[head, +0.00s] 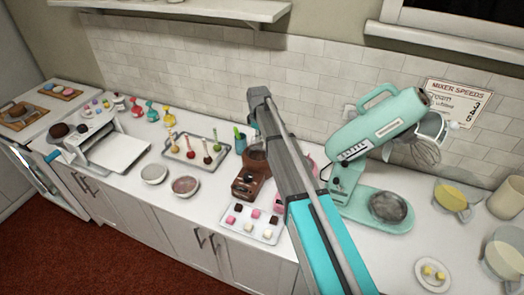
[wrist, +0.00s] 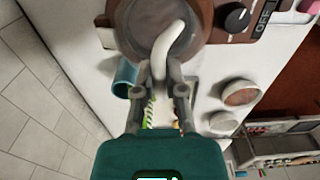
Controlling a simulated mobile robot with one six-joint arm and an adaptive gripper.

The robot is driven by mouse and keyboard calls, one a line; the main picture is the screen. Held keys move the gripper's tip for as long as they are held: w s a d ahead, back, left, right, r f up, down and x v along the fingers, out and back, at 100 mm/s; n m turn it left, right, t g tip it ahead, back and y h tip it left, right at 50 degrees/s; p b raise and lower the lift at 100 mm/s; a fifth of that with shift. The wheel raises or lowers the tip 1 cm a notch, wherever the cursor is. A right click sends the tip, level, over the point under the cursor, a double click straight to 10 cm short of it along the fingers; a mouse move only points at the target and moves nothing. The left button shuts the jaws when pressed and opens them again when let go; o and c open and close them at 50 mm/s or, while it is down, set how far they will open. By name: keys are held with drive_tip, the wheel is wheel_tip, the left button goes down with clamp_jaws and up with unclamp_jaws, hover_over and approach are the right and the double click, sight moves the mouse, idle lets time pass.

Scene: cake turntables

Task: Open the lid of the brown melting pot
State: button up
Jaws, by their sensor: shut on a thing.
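The brown melting pot (head: 246,184) stands on the counter left of my arm, partly hidden by it in the head view. In the wrist view the pot's brown rim (wrist: 122,18) surrounds a greyish, see-through round lid (wrist: 150,14). A white curved handle (wrist: 168,42) runs over the lid to my gripper (wrist: 165,88). My gripper is shut on this handle at the pot's edge. I cannot tell whether the lid is raised at all. A black dial (wrist: 237,18) marked OFF is on the pot's front. My fingertips are hidden in the head view.
A teal cup (wrist: 125,76) with utensils stands close beside my gripper. A tray of small cakes (head: 250,224) lies before the pot. Two bowls (head: 185,186) and a tray of cake pops (head: 199,150) are left. A mint mixer (head: 374,135) stands right.

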drive_tip(key=shift+w+d+r+p, duration=0.2)
drive_tip(key=shift+w+r+p, duration=0.15)
drive_tip(key=shift+w, duration=0.2)
drive_tip(key=shift+w+d+r+p, duration=0.2)
drive_tip(key=shift+w+r+p, duration=0.1)
drive_tip(key=shift+w, duration=0.2)
drive_tip(key=shift+w+d+r, duration=0.15)
drive_tip(key=shift+w+r, duration=0.15)
drive_tip(key=shift+w, duration=0.25)
drive_tip(key=shift+w+d+r+p, duration=0.15)
drive_tip(key=shift+w+d+p, duration=0.05)
drive_tip(key=shift+w+p, duration=0.3)
drive_tip(key=shift+w+d+r, duration=0.1)
drive_tip(key=shift+w+d, duration=0.1)
drive_tip(key=shift+w, duration=0.4)
drive_tip(key=shift+w+d+r, duration=0.1)
drive_tip(key=shift+w+d, duration=0.1)
drive_tip(key=shift+w, duration=0.35)
